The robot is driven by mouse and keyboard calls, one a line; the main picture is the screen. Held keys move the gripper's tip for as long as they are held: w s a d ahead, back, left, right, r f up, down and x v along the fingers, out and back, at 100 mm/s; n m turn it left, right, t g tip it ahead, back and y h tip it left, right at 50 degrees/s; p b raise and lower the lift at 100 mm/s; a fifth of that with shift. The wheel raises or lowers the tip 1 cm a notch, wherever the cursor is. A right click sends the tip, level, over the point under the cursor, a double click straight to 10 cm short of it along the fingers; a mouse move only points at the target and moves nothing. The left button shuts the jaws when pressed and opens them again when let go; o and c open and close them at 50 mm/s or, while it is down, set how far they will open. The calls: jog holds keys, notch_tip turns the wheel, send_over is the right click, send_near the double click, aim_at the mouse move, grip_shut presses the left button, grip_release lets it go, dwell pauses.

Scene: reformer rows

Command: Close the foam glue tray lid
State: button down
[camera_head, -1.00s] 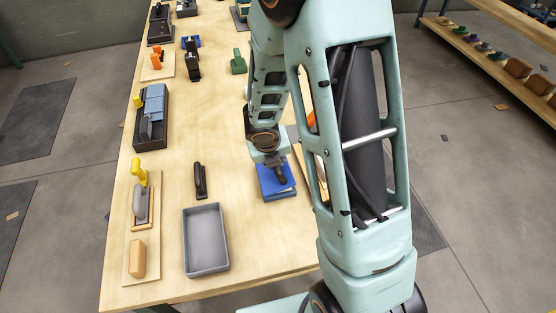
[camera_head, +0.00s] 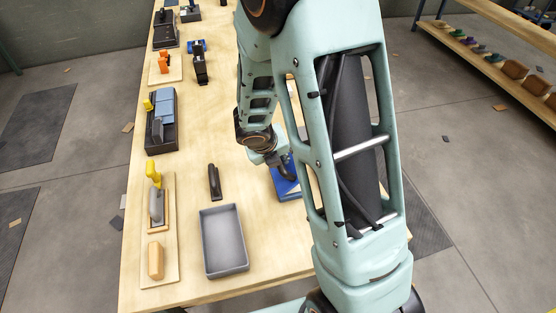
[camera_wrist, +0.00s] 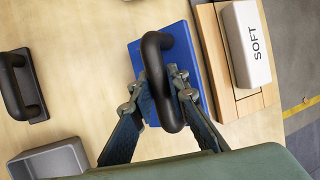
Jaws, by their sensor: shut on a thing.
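A blue flat piece (camera_head: 289,190) lies on the bench at the right, partly behind my arm. In the wrist view, the blue piece (camera_wrist: 192,62) carries a thick black looped handle (camera_wrist: 160,48). My gripper (camera_head: 283,168) is down at it. In the wrist view, the fingers of my gripper (camera_wrist: 158,88) are closed on the handle from both sides. I cannot tell whether the blue piece is the glue tray's lid, or how far it is tilted; its underside is hidden.
An open grey tray (camera_head: 224,240) and a black-handled tool (camera_head: 214,183) stand to the left. A board with a yellow-handled trowel (camera_head: 156,200) lies further left. A white "SOFT" block (camera_wrist: 246,44) on wood sits close right of the blue piece.

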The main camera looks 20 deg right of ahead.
jog(key=shift+a, duration=0.2)
jog(key=c, duration=2.1)
grip_release()
jog(key=shift+f, duration=0.1)
jog(key=v, duration=1.2)
jog(key=shift+c, duration=0.3)
